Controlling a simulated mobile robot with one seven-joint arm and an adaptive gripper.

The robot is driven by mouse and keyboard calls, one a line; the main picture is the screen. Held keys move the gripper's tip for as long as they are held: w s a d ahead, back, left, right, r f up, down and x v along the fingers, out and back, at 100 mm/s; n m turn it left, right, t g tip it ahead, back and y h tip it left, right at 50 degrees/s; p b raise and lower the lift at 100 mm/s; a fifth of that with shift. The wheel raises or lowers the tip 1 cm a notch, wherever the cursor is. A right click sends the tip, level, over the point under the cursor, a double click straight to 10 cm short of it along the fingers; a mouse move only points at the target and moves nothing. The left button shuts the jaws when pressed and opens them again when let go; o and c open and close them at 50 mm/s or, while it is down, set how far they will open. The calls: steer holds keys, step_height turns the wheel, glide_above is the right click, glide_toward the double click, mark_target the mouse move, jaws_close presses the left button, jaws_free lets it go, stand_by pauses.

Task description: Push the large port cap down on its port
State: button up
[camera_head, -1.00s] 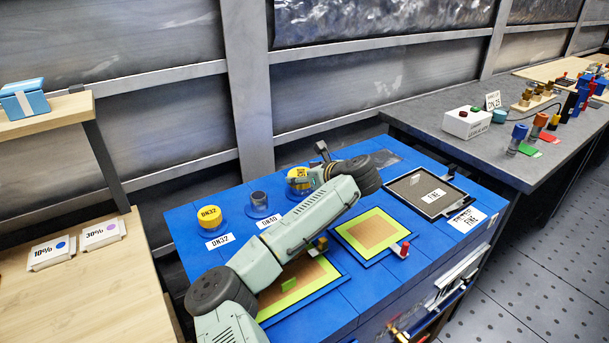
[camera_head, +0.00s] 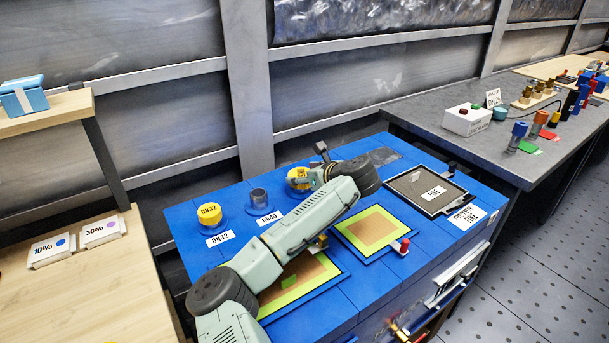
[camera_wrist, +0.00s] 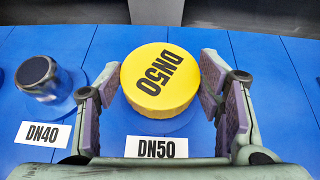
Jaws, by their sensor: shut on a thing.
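The large yellow port cap marked DN50 (camera_wrist: 160,82) sits over a blue round base behind the DN50 label (camera_wrist: 157,147). In the wrist view my gripper (camera_wrist: 160,78) has one finger on each side of the cap and is shut on it. The cap looks about level; its underside and the port beneath are hidden, so I cannot tell how far down it sits. In the head view the cap (camera_head: 297,178) shows beyond my arm, partly covered by my gripper.
To the left stand an uncapped DN40 port (camera_head: 259,198) and a yellow DN32 cap (camera_head: 209,213). To the right lies a dark tray marked FINE (camera_head: 408,188). Yellow-green framed mats (camera_head: 375,228) lie toward the front of the blue bench.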

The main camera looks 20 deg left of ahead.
steer(key=shift+f, duration=0.25)
stand_by(0.7)
steer(key=o, duration=0.9)
